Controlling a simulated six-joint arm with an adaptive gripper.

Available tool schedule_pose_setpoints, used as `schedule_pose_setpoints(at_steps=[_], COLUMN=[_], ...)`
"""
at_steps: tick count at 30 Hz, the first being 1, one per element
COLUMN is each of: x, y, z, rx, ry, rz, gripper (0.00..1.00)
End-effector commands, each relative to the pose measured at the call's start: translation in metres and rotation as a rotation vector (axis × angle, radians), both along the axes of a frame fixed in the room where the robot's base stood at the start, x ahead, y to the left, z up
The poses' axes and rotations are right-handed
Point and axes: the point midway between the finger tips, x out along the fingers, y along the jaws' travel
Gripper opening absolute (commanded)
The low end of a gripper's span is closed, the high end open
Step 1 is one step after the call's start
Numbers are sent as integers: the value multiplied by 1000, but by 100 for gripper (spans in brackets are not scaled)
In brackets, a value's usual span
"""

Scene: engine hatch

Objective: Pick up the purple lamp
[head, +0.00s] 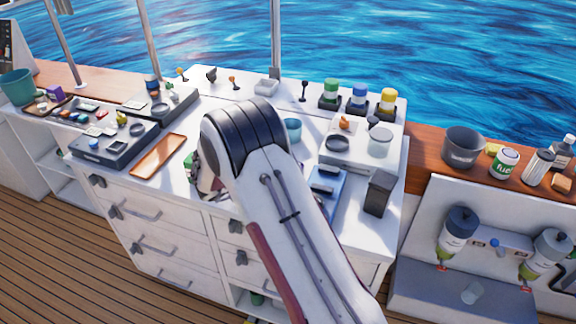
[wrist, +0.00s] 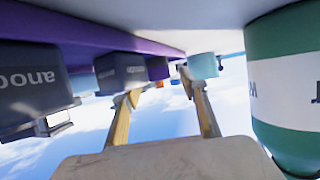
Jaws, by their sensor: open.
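I cannot make out a clear purple lamp. A small purple block-like thing (head: 55,92) stands at the far left of the counter in the head view, too small to identify. In the wrist view, which looks upside down, a small purple object (wrist: 158,68) shows beyond the fingertips, partly hidden. My gripper (wrist: 160,88) is open, with two tan fingers apart and nothing seen between them.
In the wrist view, dark labelled boxes (wrist: 30,95) sit along a purple surface (wrist: 95,38) at left, and a green can (wrist: 290,85) is close at right. A pale teal cup (wrist: 204,66) is ahead. An orange tray (head: 158,156) lies on the crowded white counter.

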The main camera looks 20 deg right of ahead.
Motion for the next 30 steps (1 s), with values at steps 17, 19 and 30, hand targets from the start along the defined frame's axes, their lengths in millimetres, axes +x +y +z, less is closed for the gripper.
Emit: schedule_pose_setpoints(at_steps=[17,19,30], x=[2,2,2], y=[-5,-5,-5], z=[-2,-2,-2], rx=[0,0,0], ry=[0,0,0], rz=[1,1,1], gripper=[43,38,5])
